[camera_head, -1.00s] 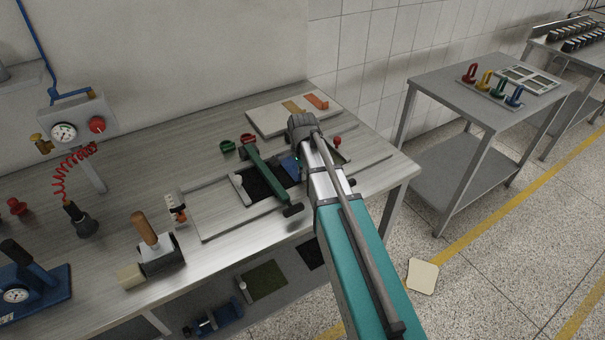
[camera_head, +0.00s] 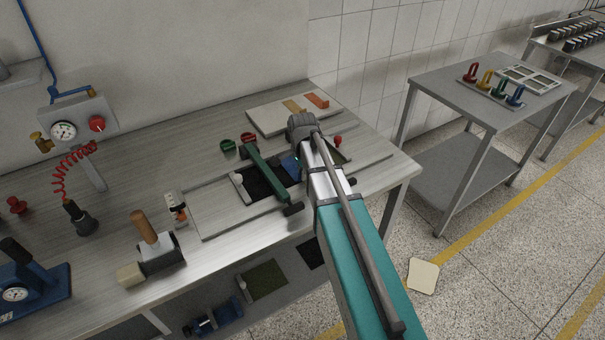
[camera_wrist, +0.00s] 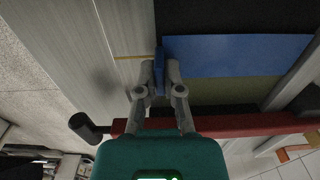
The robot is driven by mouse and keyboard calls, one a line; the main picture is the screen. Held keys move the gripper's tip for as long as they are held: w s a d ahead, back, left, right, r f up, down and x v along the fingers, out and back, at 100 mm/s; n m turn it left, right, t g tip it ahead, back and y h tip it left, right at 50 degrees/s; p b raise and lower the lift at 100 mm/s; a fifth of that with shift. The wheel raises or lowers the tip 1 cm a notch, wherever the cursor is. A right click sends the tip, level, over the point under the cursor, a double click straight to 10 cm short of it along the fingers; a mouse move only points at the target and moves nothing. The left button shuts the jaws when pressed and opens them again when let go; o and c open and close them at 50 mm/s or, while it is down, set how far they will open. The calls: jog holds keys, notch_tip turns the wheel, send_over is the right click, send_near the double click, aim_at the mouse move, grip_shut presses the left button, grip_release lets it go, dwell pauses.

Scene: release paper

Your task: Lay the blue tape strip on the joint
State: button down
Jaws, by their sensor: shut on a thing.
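The blue tape strip (camera_wrist: 238,55) shows in the wrist view as a broad flat band between a black sheet (camera_wrist: 240,18) above and an olive sheet (camera_wrist: 225,90) below. A narrow upright blue tab (camera_wrist: 159,58) stands at its left end. My gripper (camera_wrist: 160,72) is shut on this tab. The strip appears to cover the line where the two sheets meet, so the joint is hidden. I cannot tell whether the strip touches them all along. In the head view a bit of the blue strip (camera_head: 290,165) shows beside my wrist, and the fingertips are hidden.
A green bar (camera_head: 266,174) crosses the work plate left of my arm. A red bar (camera_wrist: 235,124) with a black knob (camera_wrist: 86,126) passes below the fingers in the wrist view.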

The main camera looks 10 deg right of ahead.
jog(key=shift+f, duration=0.15)
dwell(0.5)
jog(key=c, duration=0.7)
grip_release()
